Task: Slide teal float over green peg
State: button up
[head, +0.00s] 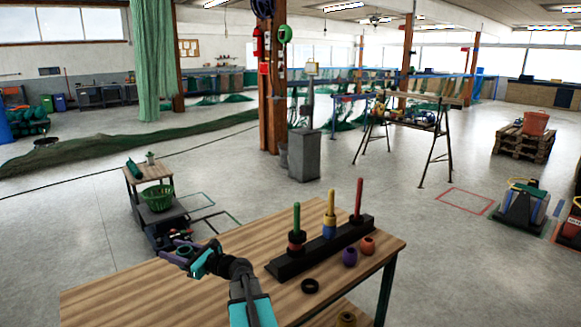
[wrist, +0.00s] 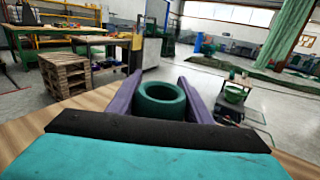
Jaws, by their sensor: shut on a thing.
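The teal float (wrist: 161,101), a dark teal ring, sits between the two purple fingers of my gripper (wrist: 164,92) in the wrist view. In the head view my gripper (head: 179,249) is shut on it above the table's left rear edge, left of the peg rack. My gripper is well apart from the peg.
A yellow peg (head: 331,201) with yellow and blue rings and a red peg (head: 359,196) stand right of the green one. A purple float (head: 350,257), an orange float (head: 367,245) and a black ring (head: 310,286) lie in front. The table's left (head: 130,295) is clear.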

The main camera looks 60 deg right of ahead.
jog(key=s+d+r+m+g+h+p, duration=0.1)
jog(key=s+d+r+h, duration=0.4)
jog(key=d, duration=0.8)
jog(key=s+d+r+m+g+h+p, duration=0.1)
jog(key=s+d+r+m+h+p, duration=0.2)
jog(key=d, duration=1)
jog(key=s+d+r+m+g+h+p, duration=0.2)
jog(key=s+d+r+m+h, duration=0.4)
jog(key=s+d+r, duration=0.5)
jog(key=shift+s+d+r+m+h+p, duration=0.3)
jog(key=shift+s+d+h, duration=0.5)
jog(key=shift+d, duration=0.35)
jog(key=shift+f, duration=0.35)
notch_tip(320, 180, down, 10)
jog(key=b, duration=0.9)
jog(key=o, duration=1.1)
jog(key=shift+o, duration=0.2)
jog(key=shift+a, duration=0.1)
